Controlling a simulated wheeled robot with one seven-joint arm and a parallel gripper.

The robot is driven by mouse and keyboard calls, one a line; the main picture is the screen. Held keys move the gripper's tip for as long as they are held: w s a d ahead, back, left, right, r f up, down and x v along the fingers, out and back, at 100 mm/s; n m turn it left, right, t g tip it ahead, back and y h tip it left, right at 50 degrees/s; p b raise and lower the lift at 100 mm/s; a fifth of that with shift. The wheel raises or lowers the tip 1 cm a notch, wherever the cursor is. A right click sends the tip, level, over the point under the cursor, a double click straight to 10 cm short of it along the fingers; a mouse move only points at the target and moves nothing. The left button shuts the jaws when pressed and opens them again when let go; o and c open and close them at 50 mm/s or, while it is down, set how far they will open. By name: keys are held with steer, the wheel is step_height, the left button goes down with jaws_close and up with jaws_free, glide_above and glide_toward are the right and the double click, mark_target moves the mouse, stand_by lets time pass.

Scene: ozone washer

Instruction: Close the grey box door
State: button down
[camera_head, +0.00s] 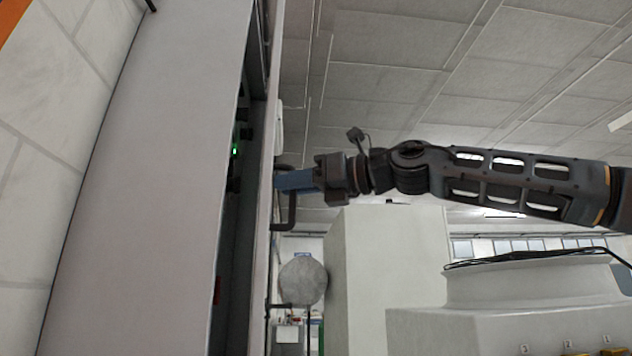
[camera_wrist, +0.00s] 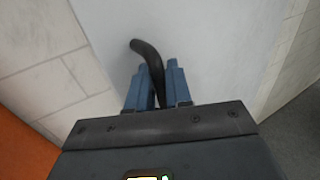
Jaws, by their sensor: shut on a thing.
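The grey box (camera_head: 155,180) fills the left of the head view, with its door (camera_head: 261,240) seen nearly edge-on and standing a little open. A dark gap with a small green light shows between the box and the door. The black curved door handle (camera_head: 291,212) is on the door's outer face. My gripper (camera_head: 282,180) has blue fingers and is shut on this handle. In the wrist view the handle (camera_wrist: 147,54) passes between the two blue fingertips, against the pale door face (camera_wrist: 215,45).
Pale cabinets (camera_head: 385,265) stand to the right of the door. A round grey object (camera_head: 303,281) is below my gripper in the head view. A tiled surface (camera_head: 60,110) is at the far left. Open room lies around my arm.

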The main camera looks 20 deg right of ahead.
stand_by(0.4)
steer(key=c, duration=1.2)
jaws_free()
steer(key=shift+b+v, duration=0.7)
steer(key=shift+v, duration=3.15)
steer(key=shift+c, duration=0.2)
